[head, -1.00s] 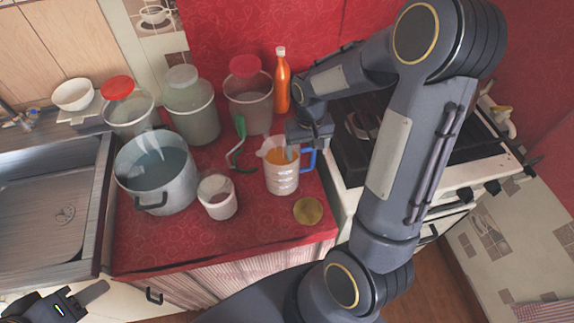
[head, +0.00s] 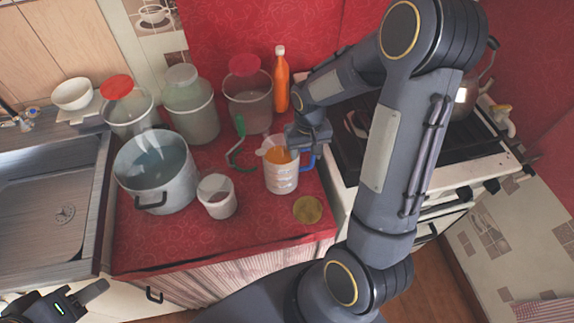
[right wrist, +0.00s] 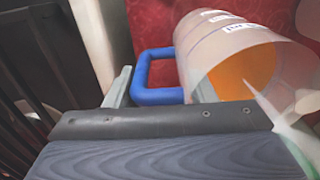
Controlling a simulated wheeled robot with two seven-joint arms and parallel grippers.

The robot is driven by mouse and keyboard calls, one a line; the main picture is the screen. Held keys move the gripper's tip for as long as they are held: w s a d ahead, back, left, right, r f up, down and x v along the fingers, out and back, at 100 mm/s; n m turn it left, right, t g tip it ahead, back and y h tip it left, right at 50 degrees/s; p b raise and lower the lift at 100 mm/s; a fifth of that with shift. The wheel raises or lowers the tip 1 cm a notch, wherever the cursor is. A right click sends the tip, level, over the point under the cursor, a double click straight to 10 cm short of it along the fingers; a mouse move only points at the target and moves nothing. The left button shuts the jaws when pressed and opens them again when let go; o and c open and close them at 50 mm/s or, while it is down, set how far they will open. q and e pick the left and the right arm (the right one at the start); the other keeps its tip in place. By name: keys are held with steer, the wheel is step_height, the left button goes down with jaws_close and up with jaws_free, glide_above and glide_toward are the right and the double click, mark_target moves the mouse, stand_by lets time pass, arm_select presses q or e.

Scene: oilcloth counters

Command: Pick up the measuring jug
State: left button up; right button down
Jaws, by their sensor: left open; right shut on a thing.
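In the right wrist view the fingers of my right gripper (right wrist: 162,92) stand on either side of the blue handle (right wrist: 142,75), beside the jug (right wrist: 222,48). It is shut on the jug at the handle. My left gripper (head: 88,300) is open and empty at the lower left.
A large pot (head: 155,190), a white cup (head: 217,204) and a green-handled tool (head: 240,145) are left of the jug. Lidded containers and an orange bottle (head: 281,82) stand behind. A yellow disc (head: 307,209) lies in front. The stove (head: 350,165) is right, the sink (head: 50,215) left.

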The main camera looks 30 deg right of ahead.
steer(key=shift+w+r, duration=0.1)
steer(key=shift+r, duration=0.8)
arm_select(q)
steer(key=shift+f+b, duration=0.6)
arm_select(e)
steer(key=s+a+r, duration=0.4)
steer(key=s+r, duration=0.7)
steer(key=s, duration=0.2)
steer(key=shift+s+r, duration=0.2)
steer(key=shift+s, duration=0.05)
